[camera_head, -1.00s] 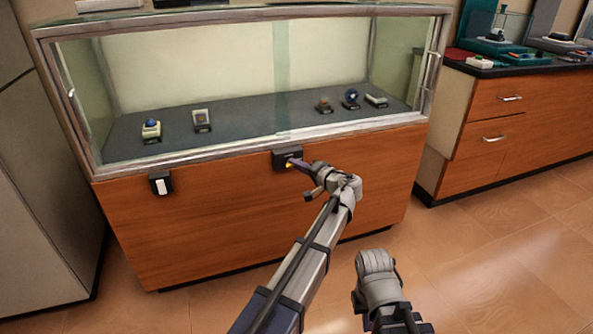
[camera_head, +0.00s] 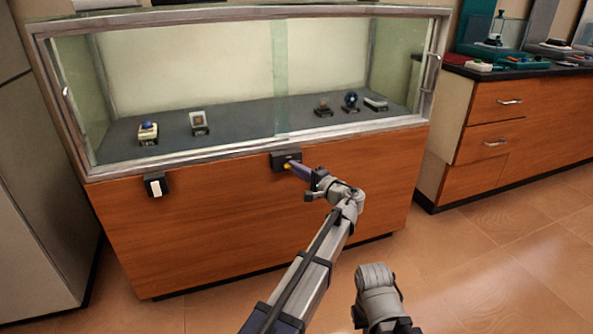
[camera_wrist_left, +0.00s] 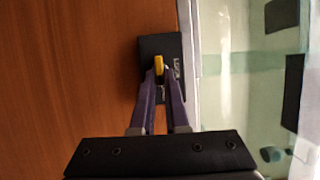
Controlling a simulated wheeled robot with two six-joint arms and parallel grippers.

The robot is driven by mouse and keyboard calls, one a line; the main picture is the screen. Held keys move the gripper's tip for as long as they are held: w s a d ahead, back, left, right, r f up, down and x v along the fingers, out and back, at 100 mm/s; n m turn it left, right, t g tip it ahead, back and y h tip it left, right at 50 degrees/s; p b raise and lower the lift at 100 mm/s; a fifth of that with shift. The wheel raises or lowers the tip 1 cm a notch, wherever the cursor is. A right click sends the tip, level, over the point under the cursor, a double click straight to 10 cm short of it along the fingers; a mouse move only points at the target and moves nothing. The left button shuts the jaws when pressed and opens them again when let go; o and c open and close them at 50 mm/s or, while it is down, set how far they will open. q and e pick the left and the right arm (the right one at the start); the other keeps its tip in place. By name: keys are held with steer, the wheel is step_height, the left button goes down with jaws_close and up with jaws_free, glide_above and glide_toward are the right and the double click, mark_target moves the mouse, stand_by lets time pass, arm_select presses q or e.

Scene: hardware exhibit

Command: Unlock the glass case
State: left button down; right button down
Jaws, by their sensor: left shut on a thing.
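The glass case (camera_head: 190,65) has a metal frame, clear panes and a wooden base. A small black lock box (camera_head: 278,160) is mounted on the front just under the glass; it also shows in the left wrist view (camera_wrist_left: 172,46). My left gripper (camera_head: 289,166) has its purple fingers shut on a small yellow piece, probably a key (camera_wrist_left: 158,65). The piece is right at the lock box's face, and its far end cannot be made out. My right arm shows at the lower right, but its gripper fingers are not visible.
A black holder with a white piece (camera_head: 155,186) is on the case front at left. A wooden cabinet (camera_head: 497,125) with a laden top stands at right. The tiled floor (camera_head: 500,255) between is clear.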

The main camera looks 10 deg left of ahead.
arm_select(q)
steer(key=c, duration=0.9)
jaws_free()
steer(key=shift+d, duration=0.1)
steer(key=v, duration=0.7)
steer(key=shift+s+d+f, duration=0.1)
steer(key=shift+s+d, duration=0.1)
steer(key=shift+s, duration=0.05)
